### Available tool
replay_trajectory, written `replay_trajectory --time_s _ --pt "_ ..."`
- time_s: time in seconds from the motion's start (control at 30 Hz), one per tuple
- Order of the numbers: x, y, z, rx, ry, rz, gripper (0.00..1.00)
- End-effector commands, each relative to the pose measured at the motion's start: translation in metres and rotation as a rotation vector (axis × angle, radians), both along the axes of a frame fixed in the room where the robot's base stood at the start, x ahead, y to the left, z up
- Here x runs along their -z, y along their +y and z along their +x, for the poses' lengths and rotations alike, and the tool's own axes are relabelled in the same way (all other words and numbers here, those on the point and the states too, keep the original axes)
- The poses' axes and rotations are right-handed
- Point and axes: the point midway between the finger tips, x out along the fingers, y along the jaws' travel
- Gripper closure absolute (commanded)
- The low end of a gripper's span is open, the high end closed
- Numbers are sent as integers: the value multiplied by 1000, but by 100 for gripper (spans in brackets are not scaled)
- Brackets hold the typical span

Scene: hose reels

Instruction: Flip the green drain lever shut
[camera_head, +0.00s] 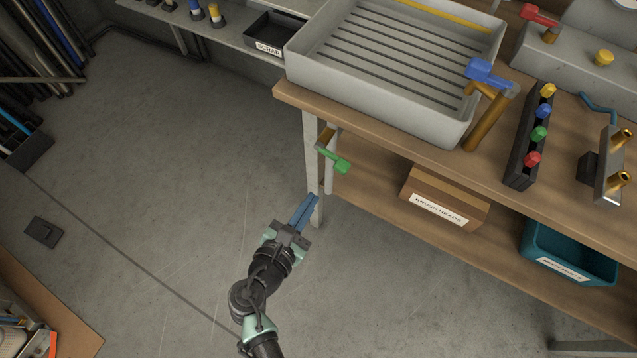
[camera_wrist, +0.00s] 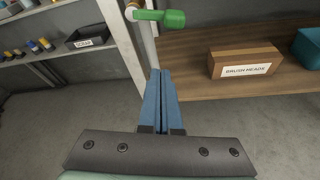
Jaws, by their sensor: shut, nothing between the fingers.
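The green drain lever (camera_head: 334,160) sits on a brass valve (camera_head: 327,139) at the bench's front-left corner, below the grey sink tray (camera_head: 392,93). In the head view the lever points down and to the right from the valve. In the wrist view the lever (camera_wrist: 162,17) shows at the top, reaching right, nearly level. My gripper (camera_head: 314,198) is shut and empty, its blue fingers side by side. It is below the lever, slightly left of it, and apart from it. In the wrist view the fingertips (camera_wrist: 160,72) point up toward the lever.
A white table leg (camera_head: 311,170) stands close to the valve and fingertips. A brush heads box (camera_head: 445,197) and a teal bin (camera_head: 568,252) are on the lower shelf. A blue-handled tap (camera_head: 490,74) is above. Open floor lies left.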

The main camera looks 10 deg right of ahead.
Motion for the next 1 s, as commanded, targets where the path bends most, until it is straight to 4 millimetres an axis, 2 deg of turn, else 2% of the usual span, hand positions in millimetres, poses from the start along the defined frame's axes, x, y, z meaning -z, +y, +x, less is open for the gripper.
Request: replay_trajectory --time_s 0.13,0.33,0.87,0.97,1.0 --pt "-6 9 -16 -1 1 -2 100" --pt "-9 13 -21 0 0 -1 100" --pt "-8 13 -21 0 -1 -1 100" --pt "-17 13 -12 16 -33 50 100" --pt "-27 14 -4 31 -66 101 100"
